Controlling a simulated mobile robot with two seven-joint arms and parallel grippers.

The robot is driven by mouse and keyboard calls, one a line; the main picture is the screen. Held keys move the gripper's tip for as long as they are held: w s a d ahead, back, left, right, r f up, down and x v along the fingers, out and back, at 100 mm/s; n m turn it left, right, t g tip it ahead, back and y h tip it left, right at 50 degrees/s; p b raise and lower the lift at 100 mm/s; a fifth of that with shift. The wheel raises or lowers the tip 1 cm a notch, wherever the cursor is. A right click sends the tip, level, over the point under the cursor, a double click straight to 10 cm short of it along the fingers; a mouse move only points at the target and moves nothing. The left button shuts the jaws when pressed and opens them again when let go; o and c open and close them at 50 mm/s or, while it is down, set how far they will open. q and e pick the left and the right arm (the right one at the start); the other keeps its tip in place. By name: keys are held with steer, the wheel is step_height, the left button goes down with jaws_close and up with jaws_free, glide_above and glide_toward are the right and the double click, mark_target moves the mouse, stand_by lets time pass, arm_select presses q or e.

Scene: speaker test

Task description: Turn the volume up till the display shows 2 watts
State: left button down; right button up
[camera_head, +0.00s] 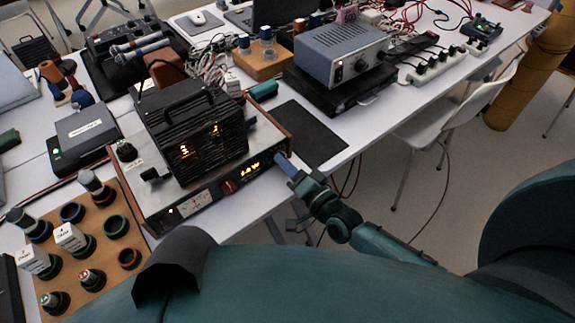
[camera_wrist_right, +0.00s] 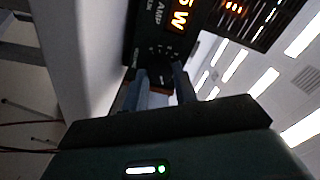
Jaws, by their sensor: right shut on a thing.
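In the right wrist view the display (camera_wrist_right: 179,20) is turned sideways and cut off; what shows looks like a 5 and a W. My right gripper (camera_head: 284,160) is at the right end of the front panel. In the wrist view its fingers (camera_wrist_right: 161,88) are shut on the dark volume knob (camera_wrist_right: 160,74), one on each side. My left gripper is not in view.
A board of speaker plugs (camera_head: 103,255) lies at left.

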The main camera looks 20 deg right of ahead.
stand_by(0.4)
steer(key=o, duration=1)
steer(key=shift+s, duration=0.1)
steer(key=v, duration=1.3)
steer(key=shift+s, duration=0.1)
